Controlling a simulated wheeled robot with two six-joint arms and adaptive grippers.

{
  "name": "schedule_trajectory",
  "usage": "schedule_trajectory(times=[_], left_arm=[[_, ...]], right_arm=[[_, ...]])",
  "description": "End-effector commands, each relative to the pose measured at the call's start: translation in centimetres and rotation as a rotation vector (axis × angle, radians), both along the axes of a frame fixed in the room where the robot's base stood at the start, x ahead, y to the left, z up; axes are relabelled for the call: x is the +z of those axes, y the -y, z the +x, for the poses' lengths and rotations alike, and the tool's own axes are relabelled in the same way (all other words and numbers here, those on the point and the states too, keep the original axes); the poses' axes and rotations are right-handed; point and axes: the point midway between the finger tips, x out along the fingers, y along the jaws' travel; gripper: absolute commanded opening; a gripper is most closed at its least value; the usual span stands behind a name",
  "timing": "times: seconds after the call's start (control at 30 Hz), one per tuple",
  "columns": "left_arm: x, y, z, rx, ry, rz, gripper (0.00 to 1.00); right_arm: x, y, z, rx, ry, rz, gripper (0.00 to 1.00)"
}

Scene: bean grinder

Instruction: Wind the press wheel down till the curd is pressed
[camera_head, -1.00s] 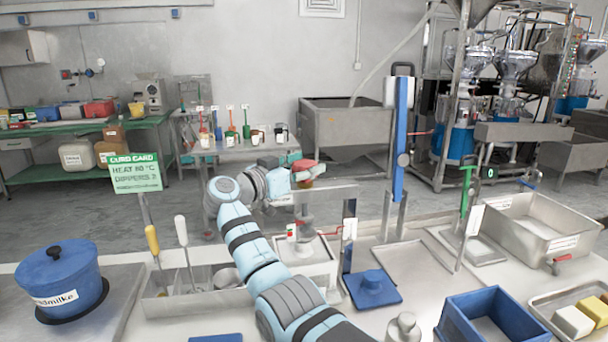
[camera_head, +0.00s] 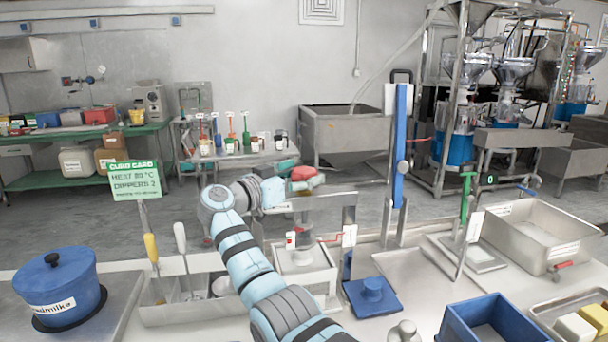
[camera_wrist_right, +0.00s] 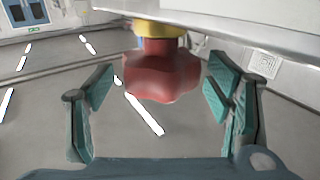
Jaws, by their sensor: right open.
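The red press wheel (camera_head: 303,173) is a lobed knob above the steel crossbar of the press (camera_head: 325,202). In the right wrist view the wheel (camera_wrist_right: 160,78) shows large, with a yellow collar (camera_wrist_right: 163,28) against it. My right gripper (camera_head: 290,168) is at the wheel. In the wrist view its teal fingers (camera_wrist_right: 160,85) stand open on either side of the wheel, with gaps showing. A steel box (camera_head: 303,262) stands under the crossbar; I cannot see curd in it. My left gripper is not in view.
A blue crate (camera_head: 490,325) is at front right.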

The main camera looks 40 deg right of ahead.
Motion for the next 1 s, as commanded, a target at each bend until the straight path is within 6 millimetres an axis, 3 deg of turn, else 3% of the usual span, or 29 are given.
schedule_trajectory(times=[0.3, 0.4, 0.8, 1.0], left_arm=[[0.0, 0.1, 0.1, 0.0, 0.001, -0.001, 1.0], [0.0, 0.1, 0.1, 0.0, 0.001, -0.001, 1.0], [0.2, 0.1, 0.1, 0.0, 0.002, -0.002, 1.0], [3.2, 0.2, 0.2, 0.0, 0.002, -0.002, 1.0]], right_arm=[[0.0, -8.3, -0.7, 0.003, 0.001, 0.002, 0.73], [-0.1, -10.0, -0.9, 0.001, 0.0, 0.002, 0.73], [0.2, -10.8, -1.0, -0.001, 0.001, 0.001, 0.73], [3.1, -10.8, -1.0, 0.0, -0.001, 0.004, 0.73]])
